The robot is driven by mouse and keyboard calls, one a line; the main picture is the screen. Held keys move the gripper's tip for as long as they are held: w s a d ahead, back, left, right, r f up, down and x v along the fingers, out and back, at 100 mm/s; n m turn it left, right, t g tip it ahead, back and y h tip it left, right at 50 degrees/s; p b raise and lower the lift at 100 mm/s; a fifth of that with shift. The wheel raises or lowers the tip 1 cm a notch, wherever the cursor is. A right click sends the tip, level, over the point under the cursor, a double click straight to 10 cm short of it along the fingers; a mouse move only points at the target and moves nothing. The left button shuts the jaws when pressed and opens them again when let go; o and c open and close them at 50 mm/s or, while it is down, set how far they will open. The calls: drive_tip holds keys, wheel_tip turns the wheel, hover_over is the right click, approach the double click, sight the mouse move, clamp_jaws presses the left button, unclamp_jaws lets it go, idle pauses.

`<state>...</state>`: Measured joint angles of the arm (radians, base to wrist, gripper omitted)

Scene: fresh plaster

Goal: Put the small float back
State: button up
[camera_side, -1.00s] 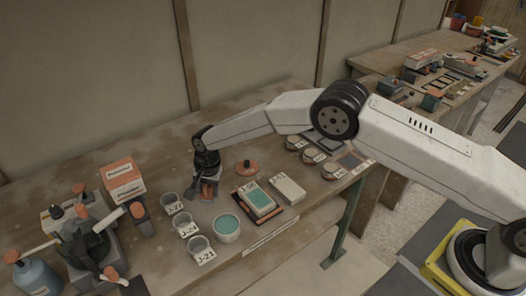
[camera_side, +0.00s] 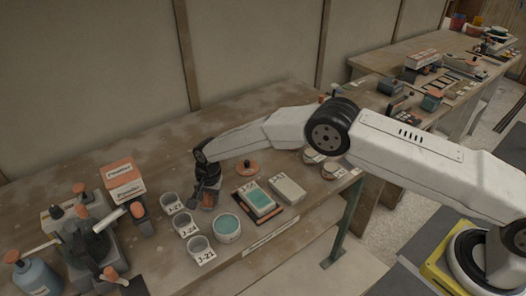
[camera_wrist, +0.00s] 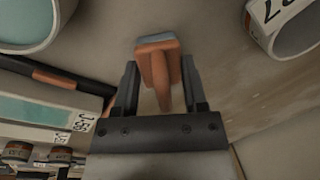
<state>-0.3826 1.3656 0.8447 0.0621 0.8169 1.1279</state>
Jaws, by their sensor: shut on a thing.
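The small float (camera_wrist: 158,62) has an orange-brown handle and a grey-blue edge at its far end. In the wrist view my gripper (camera_wrist: 160,100) has a jaw on each side of the handle and is shut on it. In the side view my gripper (camera_side: 207,190) is low over the wooden bench, behind the labelled cups and left of the tray. Only a little orange of the float (camera_side: 208,199) shows there. I cannot tell whether the float touches the bench.
Labelled grey cups (camera_side: 187,225) and a teal-filled tub (camera_side: 226,228) stand in front. A dark tray (camera_side: 272,215) with a teal-topped block is to the right, with an orange round piece (camera_side: 247,168) behind. Boxes (camera_side: 122,178) and tools crowd the left.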

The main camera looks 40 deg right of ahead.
drive_tip(key=o, duration=1.1)
drive_tip(key=shift+o, duration=0.2)
drive_tip(key=shift+r, duration=0.15)
wheel_tip(320, 180, up, 12)
drive_tip(key=s+d, duration=0.1)
idle(0.3)
